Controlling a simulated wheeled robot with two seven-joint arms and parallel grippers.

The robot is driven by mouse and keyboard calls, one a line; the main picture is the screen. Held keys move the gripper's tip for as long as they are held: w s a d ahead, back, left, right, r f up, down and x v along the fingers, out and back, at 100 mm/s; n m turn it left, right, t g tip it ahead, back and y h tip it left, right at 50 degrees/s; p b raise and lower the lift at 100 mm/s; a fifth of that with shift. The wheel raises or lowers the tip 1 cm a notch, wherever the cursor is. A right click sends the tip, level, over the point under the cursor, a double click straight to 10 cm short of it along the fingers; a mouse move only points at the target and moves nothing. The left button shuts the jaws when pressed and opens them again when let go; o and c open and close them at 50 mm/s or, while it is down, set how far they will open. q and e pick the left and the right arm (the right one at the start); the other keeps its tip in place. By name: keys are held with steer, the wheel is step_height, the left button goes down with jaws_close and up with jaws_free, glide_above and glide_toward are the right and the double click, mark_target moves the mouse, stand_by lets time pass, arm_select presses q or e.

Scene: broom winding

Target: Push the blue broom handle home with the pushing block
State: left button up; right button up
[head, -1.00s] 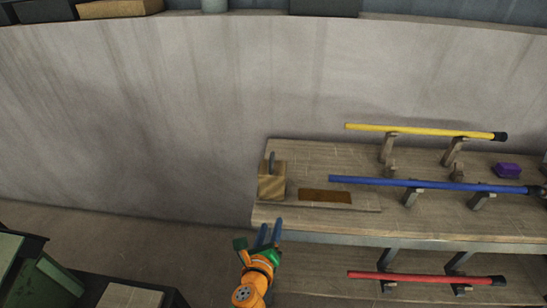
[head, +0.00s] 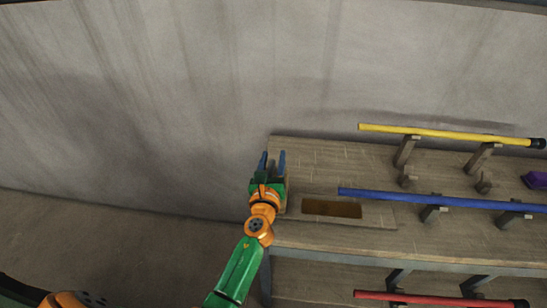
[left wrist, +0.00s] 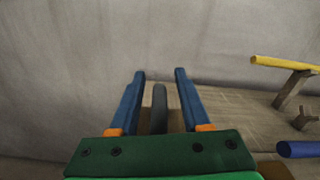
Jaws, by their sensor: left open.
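The blue broom handle (head: 400,196) lies level on wooden supports above the bench, its right end cut off by the head view's edge. Its left end shows at the right edge of the left wrist view (left wrist: 299,150). The pushing block stands at the bench's left end and is mostly hidden behind my left gripper (head: 273,153) in the head view. Its dark grey upright grip (left wrist: 159,110) shows in the left wrist view between the two blue fingers of my left gripper (left wrist: 160,71). The fingers are open, with gaps on both sides of the grip. My right gripper is out of view.
The wooden bench (head: 330,165) stands against a grey wall, with a brown recess (head: 331,208) between block and blue handle. A yellow handle (head: 450,134) rests on supports behind. A red handle (head: 430,299) lies lower in front. A purple object (head: 537,180) sits at right.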

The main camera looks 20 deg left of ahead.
arm_select(q)
steer(key=shift+w+a+f, duration=0.1)
steer(key=shift+w, duration=0.3)
steer(key=shift+s, duration=0.2)
steer(key=shift+c, duration=1.3)
jaws_close()
